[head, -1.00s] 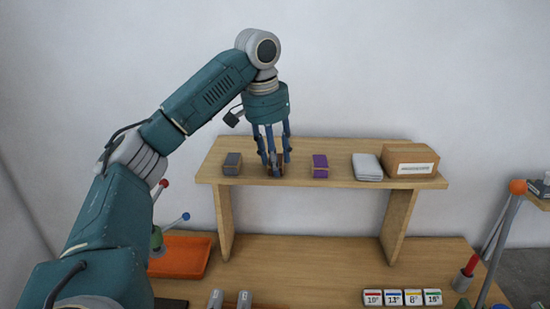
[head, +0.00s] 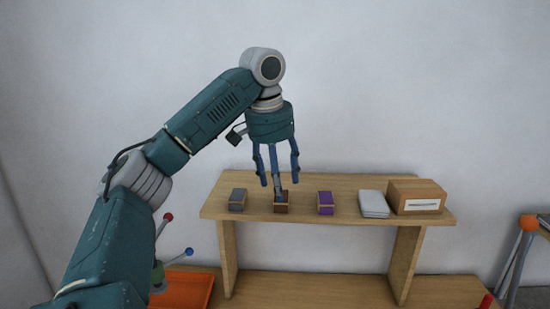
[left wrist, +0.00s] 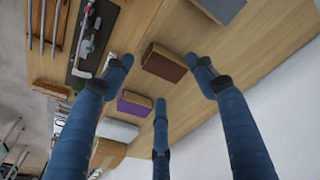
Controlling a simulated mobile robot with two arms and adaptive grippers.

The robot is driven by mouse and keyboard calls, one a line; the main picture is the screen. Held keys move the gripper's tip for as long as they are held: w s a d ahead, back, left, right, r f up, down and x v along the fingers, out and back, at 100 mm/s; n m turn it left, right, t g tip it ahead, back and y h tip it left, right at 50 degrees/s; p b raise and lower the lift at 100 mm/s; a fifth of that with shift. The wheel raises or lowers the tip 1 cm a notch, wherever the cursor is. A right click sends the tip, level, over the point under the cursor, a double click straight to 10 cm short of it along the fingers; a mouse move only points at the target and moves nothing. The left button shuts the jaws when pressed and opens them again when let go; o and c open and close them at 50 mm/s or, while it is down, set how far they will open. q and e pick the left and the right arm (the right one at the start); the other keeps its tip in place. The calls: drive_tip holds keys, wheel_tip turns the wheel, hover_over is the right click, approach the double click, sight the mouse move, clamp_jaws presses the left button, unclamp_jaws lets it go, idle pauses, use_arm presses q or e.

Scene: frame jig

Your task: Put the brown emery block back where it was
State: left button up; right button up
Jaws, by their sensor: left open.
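The brown emery block (head: 281,207) sits on the raised wooden shelf (head: 345,187), between a grey block (head: 238,200) on its left and a purple block (head: 325,203) on its right. In the left wrist view the brown block (left wrist: 164,63) rests on the shelf, apart from the fingers. My left gripper (head: 278,188) is open and empty above the brown block; one finger hides part of the block in the head view. Its spread blue fingers also show in the left wrist view (left wrist: 160,90). My right gripper is not in view.
A folded pale cloth (head: 374,204) and a cardboard box (head: 417,197) stand at the shelf's right. Below are an orange tray (head: 185,290) and the lower bench top (head: 320,290). A wall stands behind the shelf.

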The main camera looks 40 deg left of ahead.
sight(274, 202)
use_arm(q)
wheel_tip(274, 202, up, 8)
drive_tip(key=s, duration=0.1)
drive_tip(key=shift+s, duration=0.35)
drive_tip(key=shift+f, duration=0.2)
idle(0.4)
